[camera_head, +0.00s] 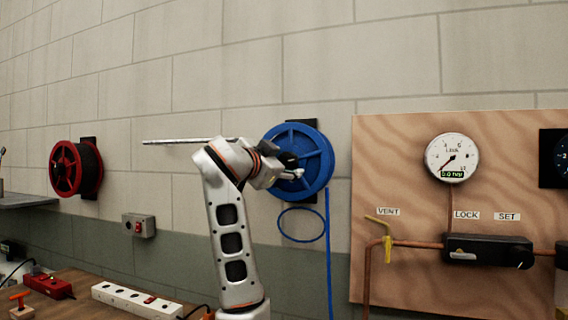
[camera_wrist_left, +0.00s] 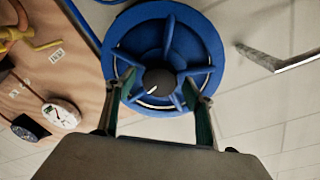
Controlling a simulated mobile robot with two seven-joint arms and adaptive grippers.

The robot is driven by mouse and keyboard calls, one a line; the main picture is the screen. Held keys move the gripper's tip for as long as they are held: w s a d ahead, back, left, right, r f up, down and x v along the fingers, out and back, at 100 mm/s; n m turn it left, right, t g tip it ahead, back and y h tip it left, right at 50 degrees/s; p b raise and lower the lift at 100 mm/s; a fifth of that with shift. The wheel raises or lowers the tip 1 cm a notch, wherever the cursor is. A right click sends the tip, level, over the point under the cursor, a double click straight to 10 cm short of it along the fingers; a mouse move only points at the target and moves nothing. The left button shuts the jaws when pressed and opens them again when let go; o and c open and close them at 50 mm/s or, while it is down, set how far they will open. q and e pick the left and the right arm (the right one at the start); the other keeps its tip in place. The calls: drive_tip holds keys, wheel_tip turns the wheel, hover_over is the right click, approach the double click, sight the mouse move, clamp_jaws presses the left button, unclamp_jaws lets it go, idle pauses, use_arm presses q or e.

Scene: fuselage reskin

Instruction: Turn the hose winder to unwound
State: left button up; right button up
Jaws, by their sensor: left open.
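The hose winder is a blue spoked reel (camera_head: 318,142) on a black wall bracket. A blue hose (camera_head: 329,255) hangs straight down from it, and a loop of hose shows below the reel. My left gripper (camera_head: 292,172) is in front of the reel and hides part of its middle and left side. In the left wrist view the reel (camera_wrist_left: 205,45) faces me, with a dark round hub (camera_wrist_left: 159,82) bearing a white mark. The open fingers of my left gripper (camera_wrist_left: 158,94) stand on either side of the hub, overlapping the spokes. I cannot tell whether they touch them.
A red reel (camera_head: 66,168) hangs at the left. A grey bar (camera_head: 180,141) lies behind my arm's upper end. A wooden panel (camera_head: 400,135) with a gauge (camera_head: 452,158), copper pipe and yellow valve handle (camera_head: 387,248) is at the right. A power strip (camera_head: 135,300) lies below.

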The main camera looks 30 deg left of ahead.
use_arm(q)
drive_tip(key=c, duration=1.1)
use_arm(e)
drive_tip(key=shift+s+a+f, duration=0.1)
drive_tip(key=shift+s+f, duration=0.05)
drive_tip(key=shift+s, duration=0.1)
drive_tip(key=shift+s+f, duration=0.1)
